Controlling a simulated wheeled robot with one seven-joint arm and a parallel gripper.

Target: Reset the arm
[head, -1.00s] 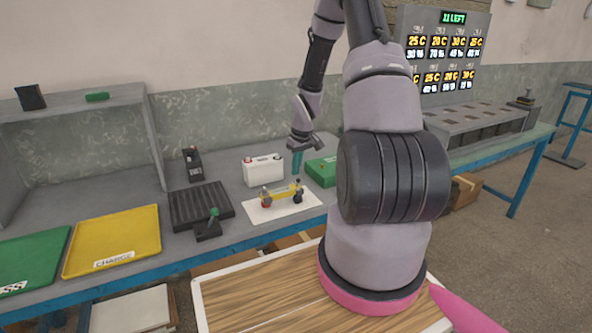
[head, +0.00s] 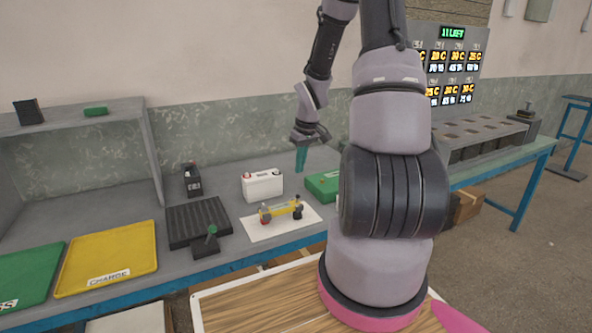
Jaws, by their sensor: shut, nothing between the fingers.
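My gripper (head: 300,160) hangs from my raised arm above the bench, its teal fingers together and pointing down with nothing between them. It is in front of the wall, just right of a white battery (head: 262,186) with red and dark terminals. A yellow-handled tool with dark ends (head: 282,210) lies on a white mat (head: 262,230) below and left of the gripper. A green box (head: 322,184) sits to the gripper's lower right, partly hidden by my arm.
A yellow tray (head: 108,258) marked CHANGE and a green tray (head: 25,272) lie at left. A black ribbed pad (head: 198,222), a small lever device (head: 206,244) and a dark device (head: 192,181) stand nearby. A slotted rack (head: 480,132) and lit display (head: 450,70) are at right.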

